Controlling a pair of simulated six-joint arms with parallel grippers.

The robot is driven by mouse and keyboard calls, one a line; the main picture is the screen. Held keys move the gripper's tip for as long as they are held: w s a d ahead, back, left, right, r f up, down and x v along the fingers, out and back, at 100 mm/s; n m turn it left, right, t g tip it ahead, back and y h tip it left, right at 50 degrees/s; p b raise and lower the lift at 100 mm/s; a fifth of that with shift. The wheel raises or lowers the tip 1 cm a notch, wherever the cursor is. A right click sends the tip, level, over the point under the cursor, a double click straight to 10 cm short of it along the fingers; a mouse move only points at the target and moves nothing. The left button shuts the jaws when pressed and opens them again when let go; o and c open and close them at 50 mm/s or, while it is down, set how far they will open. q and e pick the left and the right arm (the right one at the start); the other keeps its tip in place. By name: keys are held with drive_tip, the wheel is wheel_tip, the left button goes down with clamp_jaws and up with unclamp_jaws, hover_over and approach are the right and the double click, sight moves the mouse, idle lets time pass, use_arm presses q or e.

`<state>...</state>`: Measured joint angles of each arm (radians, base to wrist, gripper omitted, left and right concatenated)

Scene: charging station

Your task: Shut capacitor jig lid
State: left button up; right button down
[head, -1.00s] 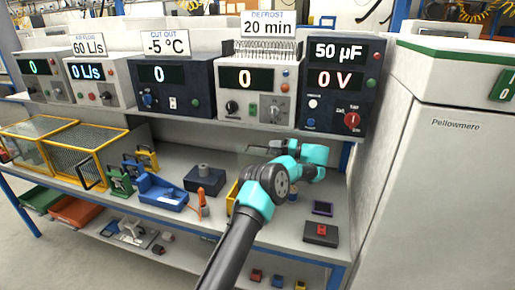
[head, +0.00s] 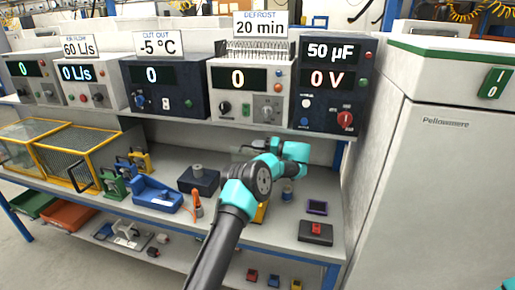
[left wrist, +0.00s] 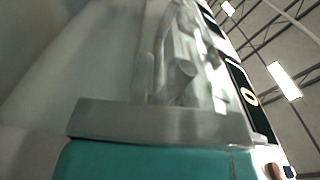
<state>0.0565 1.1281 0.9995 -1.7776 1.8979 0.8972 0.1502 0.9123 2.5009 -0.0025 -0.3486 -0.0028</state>
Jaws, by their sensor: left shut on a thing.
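My left arm reaches up over the bench in the head view, its teal joints and dark links covering what lies behind. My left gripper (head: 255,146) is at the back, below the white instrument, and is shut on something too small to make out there. In the left wrist view, the grey gripper (left wrist: 175,85) shows blurred, with pale, see-through surfaces around its fingers. The capacitor jig and its lid do not show clearly; my arm may hide part of them. A yellow piece (head: 262,212) shows partly beside my forearm. My right gripper is not in view.
The tester (head: 339,85) reading 50 µF and 0 V stands on the upper shelf. On the bench are a blue fixture (head: 157,195), a dark block (head: 198,179), an orange tool (head: 196,206) and a black box with a red top (head: 316,232). Wire cages stand left.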

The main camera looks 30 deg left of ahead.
sight(253, 156)
use_arm(q)
drive_tip(key=shift+f, duration=0.15)
clamp_jaws()
drive_tip(key=shift+s, duration=0.1)
drive_tip(key=s+n, duration=0.1)
drive_tip(key=s, duration=0.1)
drive_tip(key=s+d+n, duration=0.1)
drive_tip(key=s+n, duration=0.3)
drive_tip(key=shift+s+d+f, duration=0.25)
drive_tip(key=shift+s+d, duration=0.05)
drive_tip(key=shift+s+d+f+n, duration=0.1)
drive_tip(key=shift+s+f+n, duration=0.1)
drive_tip(key=shift+s, duration=0.3)
drive_tip(key=shift+s+d+f+n, duration=0.1)
drive_tip(key=shift+s+f+n, duration=0.1)
drive_tip(key=shift+s, duration=0.3)
drive_tip(key=o, duration=0.6)
unclamp_jaws()
drive_tip(key=shift+r, duration=0.15)
drive_tip(key=shift+d, duration=0.1)
